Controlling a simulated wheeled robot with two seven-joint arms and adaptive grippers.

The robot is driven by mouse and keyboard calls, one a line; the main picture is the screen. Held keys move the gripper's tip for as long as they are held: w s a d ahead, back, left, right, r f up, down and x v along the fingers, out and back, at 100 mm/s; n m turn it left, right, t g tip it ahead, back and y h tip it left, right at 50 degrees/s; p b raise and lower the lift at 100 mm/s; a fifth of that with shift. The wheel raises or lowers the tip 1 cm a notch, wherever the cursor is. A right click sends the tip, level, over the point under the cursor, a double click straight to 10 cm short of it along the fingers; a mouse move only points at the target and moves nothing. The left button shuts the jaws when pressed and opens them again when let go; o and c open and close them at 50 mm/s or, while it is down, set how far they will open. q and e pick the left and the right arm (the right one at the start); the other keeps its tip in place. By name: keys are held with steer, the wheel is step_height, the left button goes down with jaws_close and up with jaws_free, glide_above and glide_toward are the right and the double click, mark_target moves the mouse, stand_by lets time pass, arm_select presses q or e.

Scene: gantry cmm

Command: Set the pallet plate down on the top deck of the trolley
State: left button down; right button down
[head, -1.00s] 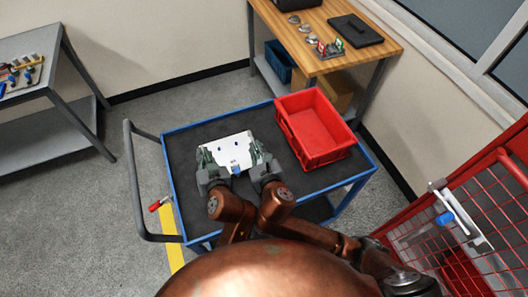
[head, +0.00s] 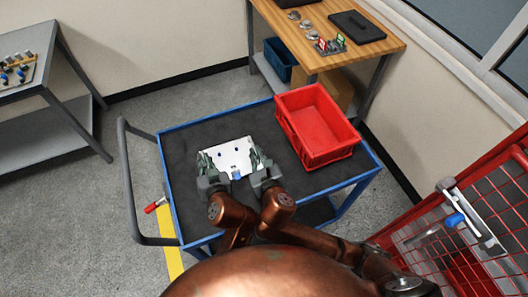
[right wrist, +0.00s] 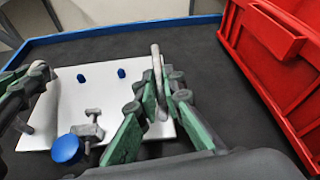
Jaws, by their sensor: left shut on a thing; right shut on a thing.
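The white pallet plate (head: 228,150) with small blue pins and a blue knob is over the near middle of the trolley's dark top deck (head: 185,150). My left gripper (head: 206,163) is shut on the plate's left side, and my right gripper (head: 260,162) is shut on its right side. In the right wrist view, my right gripper (right wrist: 158,95) holds an upright grey handle on the plate (right wrist: 95,95). My left gripper shows at the left edge there. The plate looks roughly level and close to the deck; I cannot tell whether it touches. My fingers hide its side edges.
A red bin (head: 318,130) stands on the deck just right of the plate. The deck has a raised blue rim (head: 215,122) and a grey push handle (head: 128,185) at left. A red mesh cage (head: 470,225) stands at right. Deck left of the plate is clear.

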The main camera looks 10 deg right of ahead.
arm_select(q)
steer(key=shift+d+f+b, duration=0.25)
steer(key=shift+f+b, duration=0.35)
steer(key=shift+f, duration=0.1)
arm_select(e)
step_height(320, 180, down, 2)
steer(key=shift+f, duration=0.25)
arm_select(q)
steer(key=c, duration=2)
jaws_free()
steer(key=shift+r, duration=0.1)
steer(key=shift+c, duration=0.2)
arm_select(e)
steer(key=c, duration=2)
jaws_free()
steer(key=shift+a+r, duration=0.1)
steer(key=shift+r, duration=0.05)
steer(key=shift+c, duration=0.2)
